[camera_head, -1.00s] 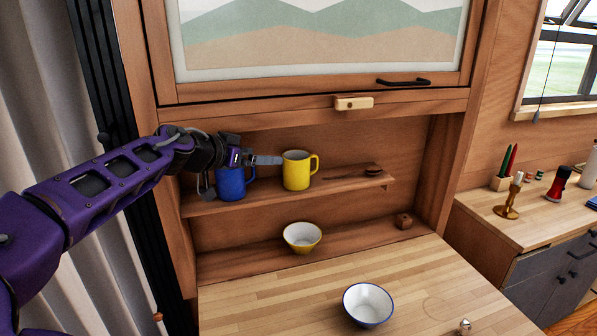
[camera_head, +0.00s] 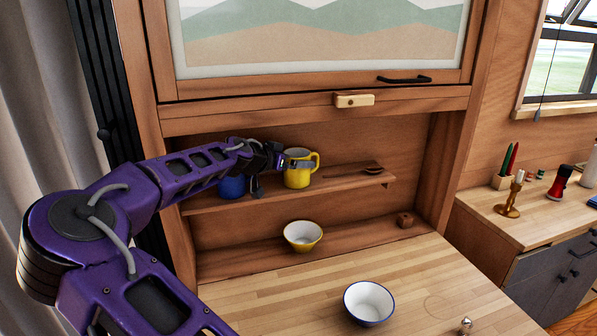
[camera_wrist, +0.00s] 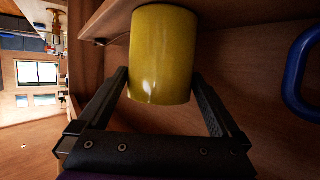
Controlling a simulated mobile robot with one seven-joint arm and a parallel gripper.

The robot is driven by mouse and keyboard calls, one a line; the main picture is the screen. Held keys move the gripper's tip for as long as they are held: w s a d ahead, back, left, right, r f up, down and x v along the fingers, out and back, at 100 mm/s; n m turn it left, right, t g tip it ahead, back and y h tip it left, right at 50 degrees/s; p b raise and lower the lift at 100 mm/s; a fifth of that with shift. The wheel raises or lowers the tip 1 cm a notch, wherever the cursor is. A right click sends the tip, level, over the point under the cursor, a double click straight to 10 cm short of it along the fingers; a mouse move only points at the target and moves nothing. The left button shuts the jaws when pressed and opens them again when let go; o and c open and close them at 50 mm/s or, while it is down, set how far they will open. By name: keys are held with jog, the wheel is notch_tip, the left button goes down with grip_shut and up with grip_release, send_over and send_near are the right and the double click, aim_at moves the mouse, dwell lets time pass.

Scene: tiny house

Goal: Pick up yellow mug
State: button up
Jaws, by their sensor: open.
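The yellow mug (camera_head: 298,176) stands upright on the upper shelf, its handle toward the right in the head view. My gripper (camera_head: 298,163) reaches in from the left, its fingers at the mug's upper part. In the wrist view, my open gripper (camera_wrist: 162,92) has one finger on either side of the yellow mug (camera_wrist: 162,55). The mug's body lies between the fingers. A small gap shows on the right; contact on the left is hard to tell. The mug's handle is not visible in the wrist view.
A blue mug (camera_head: 231,187) stands left on the same shelf (camera_head: 335,183), partly hidden by my arm. A spoon (camera_head: 370,170) lies to the right. A yellow bowl (camera_head: 303,236) sits on the lower shelf and a white bowl (camera_head: 368,303) on the wooden table (camera_head: 250,310).

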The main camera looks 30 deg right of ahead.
jog(key=shift+x, duration=1.05)
jog(key=c, duration=1.4)
